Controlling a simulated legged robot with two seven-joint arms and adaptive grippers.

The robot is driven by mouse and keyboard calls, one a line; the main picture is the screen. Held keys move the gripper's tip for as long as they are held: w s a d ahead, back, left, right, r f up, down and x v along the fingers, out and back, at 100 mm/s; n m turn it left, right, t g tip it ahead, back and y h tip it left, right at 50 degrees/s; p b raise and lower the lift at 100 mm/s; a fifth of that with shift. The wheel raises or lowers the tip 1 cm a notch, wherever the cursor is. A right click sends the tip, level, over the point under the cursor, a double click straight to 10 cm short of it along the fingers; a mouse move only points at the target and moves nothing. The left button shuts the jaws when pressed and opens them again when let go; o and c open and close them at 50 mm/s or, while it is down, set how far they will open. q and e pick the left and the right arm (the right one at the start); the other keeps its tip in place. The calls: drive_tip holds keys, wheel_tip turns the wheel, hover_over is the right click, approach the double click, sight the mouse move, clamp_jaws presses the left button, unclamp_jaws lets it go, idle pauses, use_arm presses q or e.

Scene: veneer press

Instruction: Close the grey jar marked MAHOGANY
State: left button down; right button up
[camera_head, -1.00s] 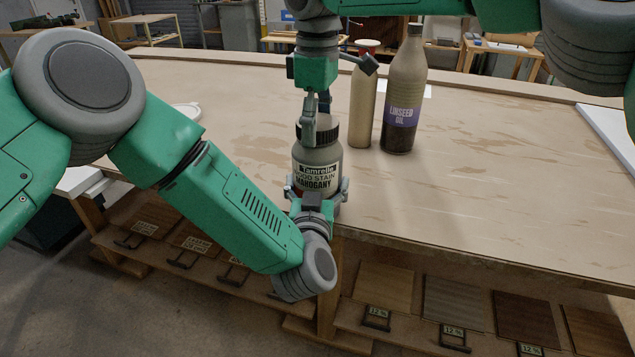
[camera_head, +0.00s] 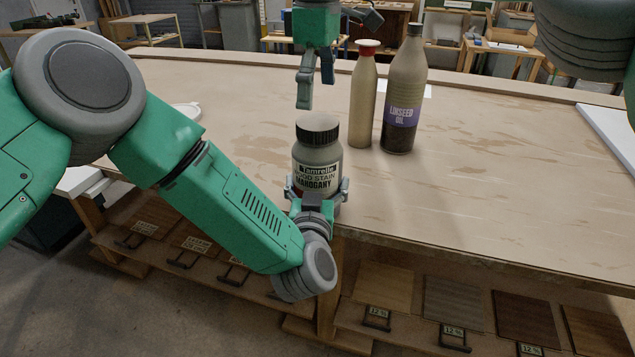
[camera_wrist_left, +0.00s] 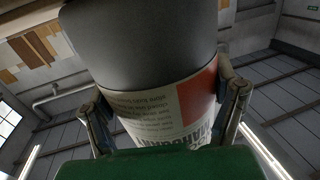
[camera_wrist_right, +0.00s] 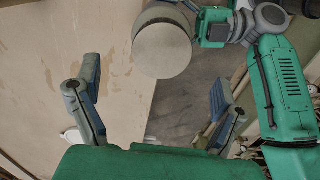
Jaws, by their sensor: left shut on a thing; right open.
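The grey jar marked MAHOGANY (camera_head: 317,160) stands upright near the front edge of the bench, with a dark ribbed lid (camera_head: 317,128) on its top. Whether the lid is fully tight I cannot tell. My left gripper (camera_head: 317,192) is shut around the lower part of the jar; its fingers also show on both sides of the jar in the left wrist view (camera_wrist_left: 165,105). My right gripper (camera_head: 316,92) is open and empty above the lid, apart from it. In the right wrist view the round lid top (camera_wrist_right: 162,50) lies beyond the open fingers (camera_wrist_right: 155,95).
A tan bottle with a red cap (camera_head: 363,95) and a linseed oil bottle (camera_head: 404,95) stand close to the right of the jar. A white round item (camera_head: 186,109) lies at the left. Veneer samples sit on a shelf below.

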wheel_tip(320, 180, up, 4)
drive_tip(key=shift+w+f, duration=0.15)
drive_tip(key=shift+r, duration=0.85)
use_arm(q)
unclamp_jaws()
use_arm(e)
drive_tip(key=shift+a, duration=0.1)
use_arm(q)
drive_tip(key=s+a, duration=0.1)
drive_tip(key=s, duration=1)
drive_tip(key=shift+s, duration=0.4)
drive_tip(key=shift+s+a+f, duration=0.1)
drive_tip(key=shift+f, duration=0.05)
use_arm(e)
drive_tip(key=shift+f, duration=0.1)
